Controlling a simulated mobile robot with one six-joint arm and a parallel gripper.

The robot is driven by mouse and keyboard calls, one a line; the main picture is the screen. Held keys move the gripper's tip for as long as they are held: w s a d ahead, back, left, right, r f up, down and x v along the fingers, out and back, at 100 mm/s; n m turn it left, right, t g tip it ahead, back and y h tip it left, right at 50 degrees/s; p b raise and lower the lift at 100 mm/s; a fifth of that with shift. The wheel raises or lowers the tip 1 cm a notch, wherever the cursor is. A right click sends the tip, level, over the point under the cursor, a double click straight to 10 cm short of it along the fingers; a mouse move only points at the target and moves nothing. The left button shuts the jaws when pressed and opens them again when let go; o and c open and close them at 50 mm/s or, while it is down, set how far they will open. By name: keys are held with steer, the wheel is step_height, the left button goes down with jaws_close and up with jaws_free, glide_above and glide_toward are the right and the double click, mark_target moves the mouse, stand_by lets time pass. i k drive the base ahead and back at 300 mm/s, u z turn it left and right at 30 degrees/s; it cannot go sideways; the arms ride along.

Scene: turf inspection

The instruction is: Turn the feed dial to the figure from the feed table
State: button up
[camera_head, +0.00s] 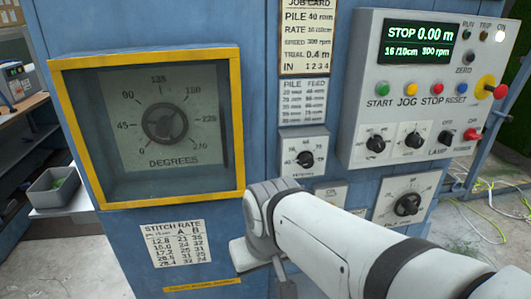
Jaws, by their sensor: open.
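The feed table (303,101), headed PILE and FEED, is on the blue machine front; its rows are too small to read surely. Below it is a small black dial (305,158) on a white scale plate. Above it the job card (307,38) reads PILE 40 mm. A larger black dial (407,204) is on a white plate at right. A DEGREES dial (165,123) sits in a yellow-framed window (243,130). I cannot read which dial is marked feed. My arm crosses the lower right, its bend below the small dial; my gripper does not show.
The control box (345,90) juts out at right with coloured buttons, a red emergency stop (499,91) and a display (419,42) reading STOP 0.00 m, 16/10cm, 300 rpm. A stitch rate table (176,245) is lower left. A grey bin (52,188) stands on a left shelf.

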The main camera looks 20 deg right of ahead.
mark_target(304, 158)
steer(key=z, duration=0.7)
steer(key=k, duration=1.7)
steer(key=u, duration=0.7)
steer(key=i, duration=1)
